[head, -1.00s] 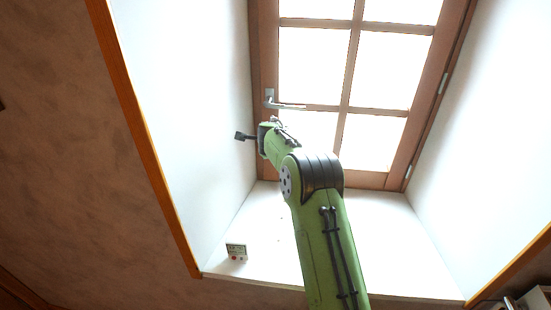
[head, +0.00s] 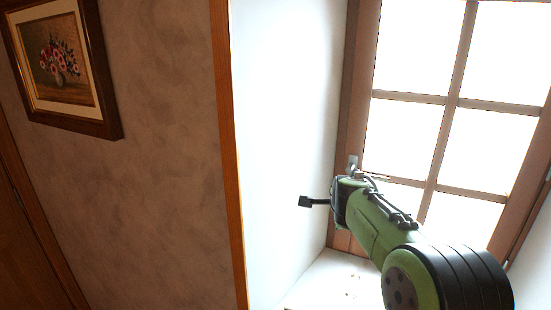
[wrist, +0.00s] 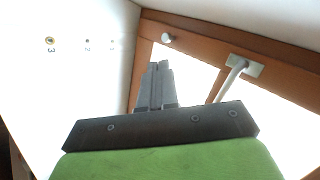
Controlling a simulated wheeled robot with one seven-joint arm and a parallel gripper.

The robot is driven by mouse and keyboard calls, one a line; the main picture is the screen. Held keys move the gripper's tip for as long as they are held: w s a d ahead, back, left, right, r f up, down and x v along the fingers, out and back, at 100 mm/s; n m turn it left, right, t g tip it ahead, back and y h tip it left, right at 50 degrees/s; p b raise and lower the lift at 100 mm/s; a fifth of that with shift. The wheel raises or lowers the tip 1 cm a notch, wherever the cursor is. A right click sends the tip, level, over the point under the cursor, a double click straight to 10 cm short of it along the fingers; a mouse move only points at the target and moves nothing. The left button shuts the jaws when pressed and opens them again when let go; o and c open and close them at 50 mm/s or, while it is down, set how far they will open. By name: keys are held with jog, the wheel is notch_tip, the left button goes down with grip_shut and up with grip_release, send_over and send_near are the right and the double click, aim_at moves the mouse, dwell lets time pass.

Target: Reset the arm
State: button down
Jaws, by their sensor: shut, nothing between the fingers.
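My green arm reaches up in front of the window in the head view. The black part at its end sticks out to the left, beside the white wall of the window recess; the fingers are too small there to make out. In the wrist view my gripper (wrist: 155,85) shows its two grey fingers together, shut and empty. The window's handle (wrist: 236,72) is to the right of the fingers, apart from them. The handle also shows in the head view (head: 354,163), just above my wrist.
The wooden-framed window (head: 410,98) has several bright panes. The white recess wall (head: 287,130) ends at a wooden trim (head: 228,150). A framed flower picture (head: 62,70) hangs on the brown wall (head: 165,130) at left. The sill (head: 335,283) shows partly behind my arm.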

jog(key=s+a+r+n, duration=0.2)
jog(key=s+n, duration=0.1)
jog(key=s, duration=0.4)
jog(key=s+a+r+n, duration=0.2)
jog(key=s+n, duration=0.1)
jog(key=s, duration=0.3)
jog(key=s+a+f+n+g, duration=0.1)
jog(key=s+n, duration=0.3)
jog(key=s, duration=0.4)
jog(key=s+a+f+n+g+y, duration=0.1)
jog(key=s+f+n, duration=0.2)
jog(key=s, duration=0.6)
jog(key=s+a+f+n+g+y, duration=0.1)
jog(key=s+f+n, duration=0.1)
jog(key=s+n, duration=0.3)
jog(key=s, duration=0.3)
jog(key=shift+s, duration=0.35)
jog(key=shift+s+a+f, duration=0.1)
